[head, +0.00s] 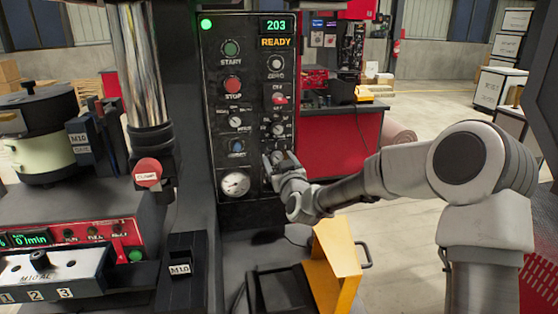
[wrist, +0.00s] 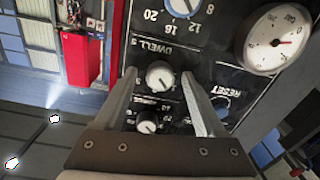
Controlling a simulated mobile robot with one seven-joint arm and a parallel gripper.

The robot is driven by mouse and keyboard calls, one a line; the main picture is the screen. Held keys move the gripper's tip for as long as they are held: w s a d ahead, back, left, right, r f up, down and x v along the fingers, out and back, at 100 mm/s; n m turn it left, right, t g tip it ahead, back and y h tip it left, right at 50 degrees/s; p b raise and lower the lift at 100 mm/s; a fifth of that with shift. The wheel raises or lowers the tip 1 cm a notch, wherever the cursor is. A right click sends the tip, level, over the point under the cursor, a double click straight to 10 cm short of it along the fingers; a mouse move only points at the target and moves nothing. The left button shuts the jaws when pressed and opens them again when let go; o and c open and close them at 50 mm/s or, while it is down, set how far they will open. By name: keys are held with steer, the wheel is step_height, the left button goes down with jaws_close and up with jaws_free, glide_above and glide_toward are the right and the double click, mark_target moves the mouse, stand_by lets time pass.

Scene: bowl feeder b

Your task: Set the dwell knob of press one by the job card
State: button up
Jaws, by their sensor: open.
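The control panel (head: 253,60) of the press stands upright in the middle of the head view. My gripper (head: 270,162) is at its lower right, its fingers pointing at the panel. In the wrist view, which shows the panel upside down, the dwell knob (wrist: 160,75) is a pale round knob beside the label "DWELL S". The open fingertips stand on either side of it, not visibly closed on it. Its scale figures and setting are too small to read. The knob is partly hidden by my gripper in the head view. I cannot pick out a job card.
Near it are another small knob (wrist: 148,122), a blue RESET button (wrist: 222,103), a large dial (wrist: 183,6) and a white gauge (head: 235,184). The panel display (head: 276,26) reads 203, with READY below. A yellow bracket (head: 338,260) stands below my arm.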

steer(key=shift+c, duration=0.2)
jaws_close()
steer(key=shift+f+m+b, duration=0.15)
steer(key=shift+m+b, duration=0.25)
steer(key=shift+b, duration=0.25)
steer(key=m+b, duration=0.2)
steer(key=b, duration=0.1)
steer(key=shift+f+m+b, duration=0.15)
steer(key=shift+m+b, duration=0.15)
steer(key=shift+m, duration=0.1)
steer(key=m+b, duration=0.3)
steer(key=shift+m+b, duration=0.4)
steer(key=shift+r+m+b, duration=0.2)
steer(key=shift+m+b, duration=0.4)
steer(key=shift+m, duration=0.1)
